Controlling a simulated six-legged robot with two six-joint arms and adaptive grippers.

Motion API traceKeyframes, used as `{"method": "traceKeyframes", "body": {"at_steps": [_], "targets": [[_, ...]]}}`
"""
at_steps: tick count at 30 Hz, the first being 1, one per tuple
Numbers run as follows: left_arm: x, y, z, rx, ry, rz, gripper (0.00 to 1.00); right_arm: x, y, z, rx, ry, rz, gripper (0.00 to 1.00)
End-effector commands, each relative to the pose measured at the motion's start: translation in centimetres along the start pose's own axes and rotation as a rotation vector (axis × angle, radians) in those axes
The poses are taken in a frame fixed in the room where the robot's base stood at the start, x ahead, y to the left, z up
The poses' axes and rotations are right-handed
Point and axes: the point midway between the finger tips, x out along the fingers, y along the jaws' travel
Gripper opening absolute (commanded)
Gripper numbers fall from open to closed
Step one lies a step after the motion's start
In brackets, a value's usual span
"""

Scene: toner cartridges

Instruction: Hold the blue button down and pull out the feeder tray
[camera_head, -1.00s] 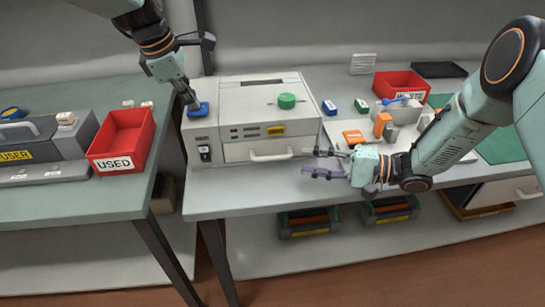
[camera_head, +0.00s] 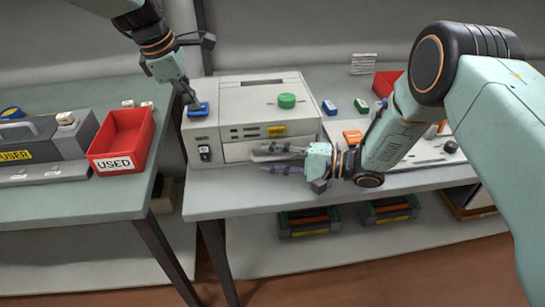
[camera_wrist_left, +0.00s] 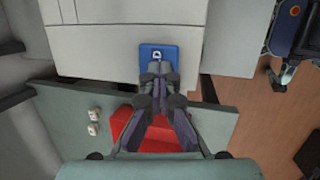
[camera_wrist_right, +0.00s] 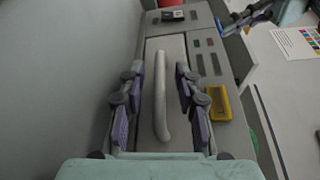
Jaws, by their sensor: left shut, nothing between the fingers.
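The blue button (camera_head: 198,109) sits on the top left of the light grey printer (camera_head: 255,105). My left gripper (camera_head: 193,102) is shut and empty, its fingertips on or just over the button; the left wrist view shows the button (camera_wrist_left: 158,55) at the fingertips. The feeder tray (camera_head: 238,152) is the white front panel, with a pale bar handle (camera_wrist_right: 161,95) that my right gripper mostly hides in the head view. My right gripper (camera_wrist_right: 157,100) is open, one finger on each side of the handle and apart from it.
A red bin labelled USED (camera_head: 122,140) stands on the left table. A green knob (camera_head: 287,101) is on the printer top, and a yellow label (camera_wrist_right: 219,103) is beside the tray. Small cartridges and parts lie to the right. The bench strip before the printer is clear.

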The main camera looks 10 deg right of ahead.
Motion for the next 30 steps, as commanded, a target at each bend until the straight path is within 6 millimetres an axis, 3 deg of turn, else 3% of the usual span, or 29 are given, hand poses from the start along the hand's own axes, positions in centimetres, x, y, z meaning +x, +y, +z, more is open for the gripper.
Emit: {"method": "traceKeyframes", "body": {"at_steps": [11,30], "targets": [[0.2,-0.17,-0.07,0.0,0.001,-0.005,0.0,-0.04,0.0,-0.01,0.0,0.0,0.0,0.0],[0.2,-0.16,-0.07,0.0,0.001,-0.005,0.0,-0.14,0.0,0.17,0.0,0.0,-0.001,0.0]]}}
